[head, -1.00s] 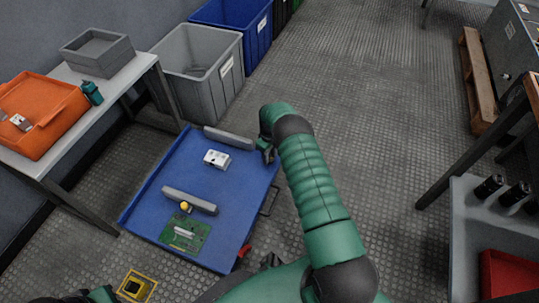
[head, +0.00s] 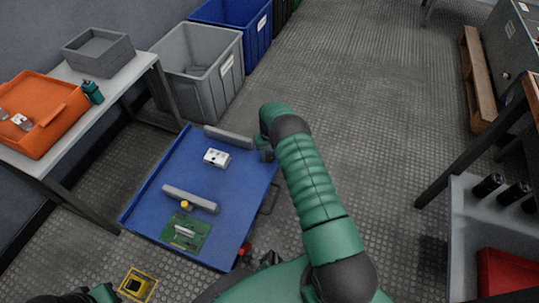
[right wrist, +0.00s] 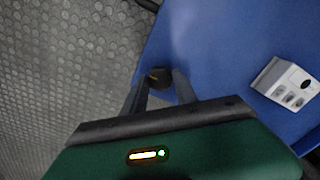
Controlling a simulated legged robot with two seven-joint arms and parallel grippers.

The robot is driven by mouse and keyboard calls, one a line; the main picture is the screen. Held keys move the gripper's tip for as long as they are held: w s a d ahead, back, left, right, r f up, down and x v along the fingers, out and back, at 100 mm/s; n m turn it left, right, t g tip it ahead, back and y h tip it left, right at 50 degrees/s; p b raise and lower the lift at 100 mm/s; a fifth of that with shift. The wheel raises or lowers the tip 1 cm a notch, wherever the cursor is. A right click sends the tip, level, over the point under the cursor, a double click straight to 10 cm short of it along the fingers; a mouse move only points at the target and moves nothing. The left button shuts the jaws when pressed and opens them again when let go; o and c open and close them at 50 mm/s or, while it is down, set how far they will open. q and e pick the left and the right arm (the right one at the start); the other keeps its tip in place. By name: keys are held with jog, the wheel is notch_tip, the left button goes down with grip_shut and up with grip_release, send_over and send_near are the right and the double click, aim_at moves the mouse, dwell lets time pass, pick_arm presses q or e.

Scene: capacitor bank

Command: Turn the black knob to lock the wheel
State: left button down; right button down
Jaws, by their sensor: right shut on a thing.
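The black knob (right wrist: 160,77) is at the edge of the blue cart in the right wrist view. My right gripper (right wrist: 160,88) is shut on it, one finger on each side. In the head view my right gripper (head: 266,153) is at the right edge of the blue cart (head: 235,205), by its far end; the knob is hidden there behind the gripper. The wheel that the knob locks cannot be made out. Only a dark and green piece of my left arm shows at the bottom left; its gripper is not visible.
On the cart are a white box with sockets (head: 217,158), grey bars (head: 190,198) and a green circuit board (head: 185,232). A side handle (head: 270,198) sticks out on its right. Grey (head: 205,75) and blue bins stand beyond.

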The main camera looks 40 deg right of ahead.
jog(key=shift+w+d, duration=0.1)
jog(key=c, duration=1)
grip_release()
jog(key=shift+o, duration=0.2)
notch_tip(320, 180, up, 17)
jog(key=p, duration=0.9)
jog(key=shift+f, duration=0.15)
